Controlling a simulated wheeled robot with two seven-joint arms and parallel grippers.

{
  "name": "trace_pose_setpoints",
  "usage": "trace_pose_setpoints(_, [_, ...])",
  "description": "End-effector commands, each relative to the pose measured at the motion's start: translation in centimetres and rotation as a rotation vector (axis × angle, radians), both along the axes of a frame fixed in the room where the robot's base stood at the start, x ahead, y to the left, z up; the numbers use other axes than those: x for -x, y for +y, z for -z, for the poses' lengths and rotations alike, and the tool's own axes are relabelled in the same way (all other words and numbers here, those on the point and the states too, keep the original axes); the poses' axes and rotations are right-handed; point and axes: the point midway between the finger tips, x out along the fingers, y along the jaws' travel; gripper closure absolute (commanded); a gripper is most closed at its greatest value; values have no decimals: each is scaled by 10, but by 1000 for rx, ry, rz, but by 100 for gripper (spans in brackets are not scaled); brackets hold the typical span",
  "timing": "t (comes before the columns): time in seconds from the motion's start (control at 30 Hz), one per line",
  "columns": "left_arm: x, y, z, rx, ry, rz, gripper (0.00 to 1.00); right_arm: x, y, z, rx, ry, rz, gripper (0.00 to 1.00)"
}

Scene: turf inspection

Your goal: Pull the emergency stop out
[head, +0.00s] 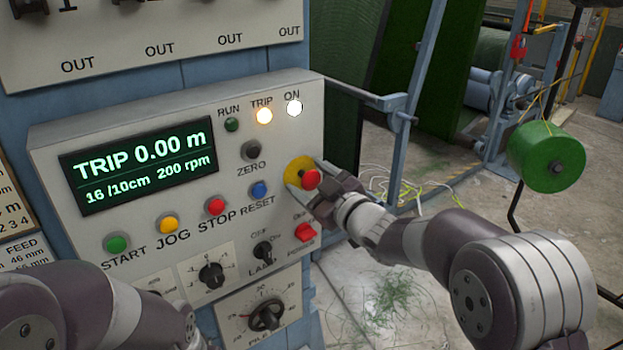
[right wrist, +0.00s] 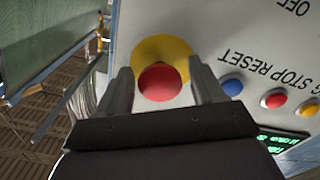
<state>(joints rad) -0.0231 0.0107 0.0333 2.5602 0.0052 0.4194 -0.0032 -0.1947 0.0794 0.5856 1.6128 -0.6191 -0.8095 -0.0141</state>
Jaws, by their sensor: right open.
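The emergency stop is a red mushroom button (head: 311,179) on a yellow round plate (head: 294,169), at the right side of the grey control panel (head: 285,85). My right gripper (head: 318,180) is open at the button. In the right wrist view the red button (right wrist: 160,83) lies between the two open fingers (right wrist: 157,85), with the yellow plate (right wrist: 165,47) behind it. I see gaps at both sides of the button there. The display (head: 130,166) reads TRIP 0.00 m. Part of my left arm shows at lower left; its gripper is not visible.
The panel also has a blue reset button (head: 259,190), a red stop button (head: 216,206), a yellow jog button (head: 168,223) and a green start button (head: 117,243).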

Motion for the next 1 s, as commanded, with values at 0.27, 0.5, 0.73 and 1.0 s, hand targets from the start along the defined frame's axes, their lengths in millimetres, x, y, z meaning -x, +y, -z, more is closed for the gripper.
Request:
trace_pose_setpoints(0.27, [0, 0, 0, 0, 0, 0, 100, 0, 0, 0, 0, 0, 1, 100])
trace_pose_setpoints(0.5, [0, 0, 16, 0, 0, 0, 100, 7, -6, 2, -1, -3, 1, 100])
trace_pose_setpoints(0.73, [0, 0, 13, 0, 0, 0, 100, 8, -6, 0, 0, 0, 0, 51])
trace_pose_setpoints(1.0, [0, 0, 13, 0, 0, 0, 100, 8, -6, 0, 0, 0, 0, 32])
